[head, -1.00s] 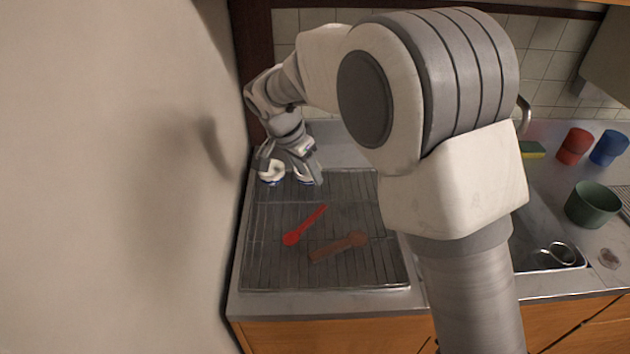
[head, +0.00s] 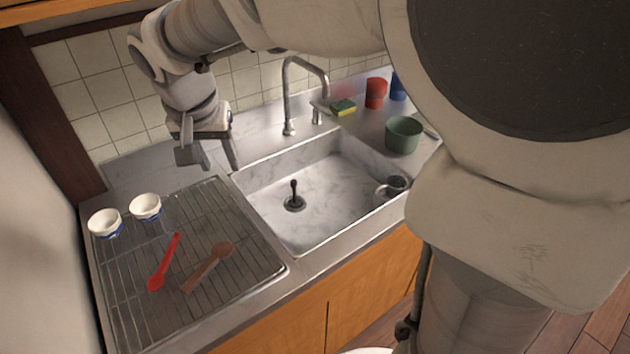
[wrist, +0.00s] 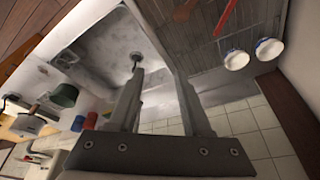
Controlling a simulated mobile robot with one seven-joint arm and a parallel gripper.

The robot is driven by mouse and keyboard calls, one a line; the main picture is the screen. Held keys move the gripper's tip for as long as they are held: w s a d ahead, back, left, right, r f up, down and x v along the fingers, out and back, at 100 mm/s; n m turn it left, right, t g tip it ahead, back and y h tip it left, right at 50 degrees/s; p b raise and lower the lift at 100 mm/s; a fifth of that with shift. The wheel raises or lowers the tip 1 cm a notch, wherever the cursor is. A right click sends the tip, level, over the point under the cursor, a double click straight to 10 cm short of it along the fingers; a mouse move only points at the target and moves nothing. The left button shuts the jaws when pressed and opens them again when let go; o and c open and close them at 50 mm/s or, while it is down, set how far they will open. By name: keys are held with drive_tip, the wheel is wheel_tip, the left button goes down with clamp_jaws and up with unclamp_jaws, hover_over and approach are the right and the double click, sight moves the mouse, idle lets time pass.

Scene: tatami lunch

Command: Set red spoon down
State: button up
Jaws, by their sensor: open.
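The red spoon (head: 164,262) lies on the drying rack (head: 128,318) left of the sink, with its bowl end toward the front. Part of it shows at the top of the wrist view (wrist: 226,16). My gripper (head: 208,166) is open and empty. It is raised above the back right of the rack, near the back wall, well apart from the spoon. Its two fingers also show in the wrist view (wrist: 155,82) with nothing between them.
A brown wooden spoon (head: 207,267) lies right of the red one. Two white and blue cups (head: 105,223) (head: 146,207) stand at the rack's back left. The sink (head: 300,220) holds a cup (head: 392,186). A faucet (head: 288,90), sponge (head: 343,107), red cup (head: 376,92) and green pot (head: 403,134) stand behind.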

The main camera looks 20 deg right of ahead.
drive_tip(key=s+d+n+t, duration=0.1)
drive_tip(key=s+d, duration=0.6)
drive_tip(key=s, duration=0.2)
drive_tip(key=s+d+r+n+t+y, duration=0.1)
drive_tip(key=s+d+n, duration=0.1)
drive_tip(key=s+d, duration=0.5)
drive_tip(key=shift+s, duration=1.1)
